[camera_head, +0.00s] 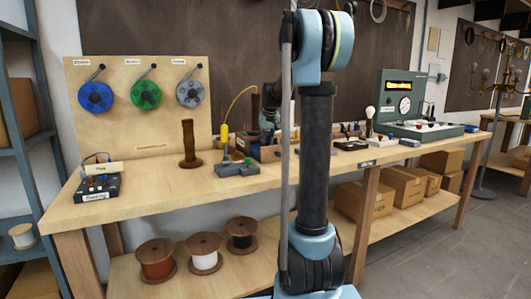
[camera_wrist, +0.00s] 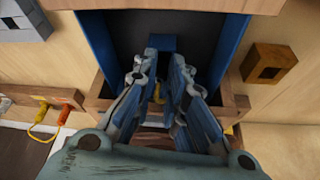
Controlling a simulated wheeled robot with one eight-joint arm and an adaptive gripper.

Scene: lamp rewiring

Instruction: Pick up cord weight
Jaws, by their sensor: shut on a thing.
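My gripper (camera_wrist: 162,62) points into a wooden tray (camera_wrist: 238,103), between dark blue walls (camera_wrist: 97,42). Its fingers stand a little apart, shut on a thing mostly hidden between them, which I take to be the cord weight. A small blue piece (camera_wrist: 161,43) shows at the fingertips and a small yellow bit (camera_wrist: 159,93) lower between them; I cannot tell whether either belongs to it. In the head view my gripper is largely hidden behind my arm, over the middle of the workbench (camera_head: 150,196).
A wooden block with a square hole (camera_wrist: 268,62) lies right of the tray. Yellow and orange plugs (camera_wrist: 65,113) lie to its left. In the head view, a dark wooden post (camera_head: 188,145) and a grey fixture (camera_head: 235,168) stand left of my arm; a green tester (camera_head: 408,98) stands right.

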